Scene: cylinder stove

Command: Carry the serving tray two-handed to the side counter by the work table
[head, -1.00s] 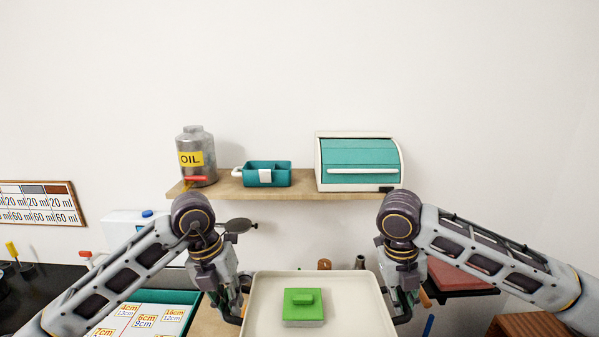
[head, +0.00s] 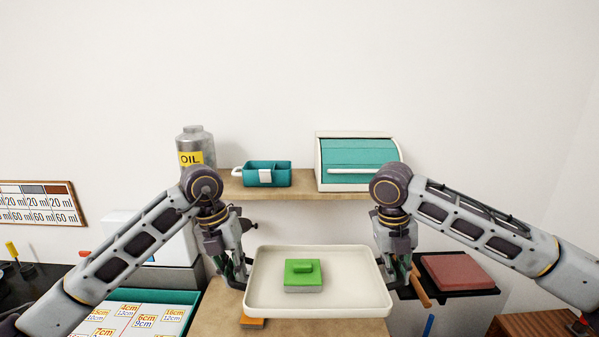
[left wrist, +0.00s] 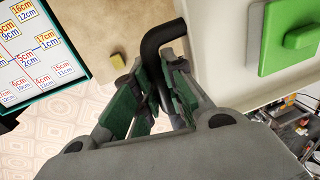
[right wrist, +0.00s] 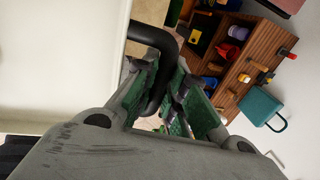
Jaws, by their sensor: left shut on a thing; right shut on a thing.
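The cream serving tray (head: 345,298) is held up level in front of me, between my two grippers, above the wooden work surface. A green-lidded block (head: 303,277) with a small green grip on top sits on the tray, left of its middle; part of it shows in the left wrist view (left wrist: 290,40). My left gripper (head: 240,280) is shut on the tray's black left handle (left wrist: 152,50). My right gripper (head: 393,282) is shut on the tray's black right handle (right wrist: 155,38). The tray also shows in the right wrist view (right wrist: 55,60).
A wooden shelf (head: 310,194) on the wall holds an oil can (head: 195,145), a teal caddy (head: 267,173) and a teal roll-top box (head: 358,160). A chart board (head: 135,316) lies left of the tray. A dark stand with a reddish slab (head: 458,272) is at right.

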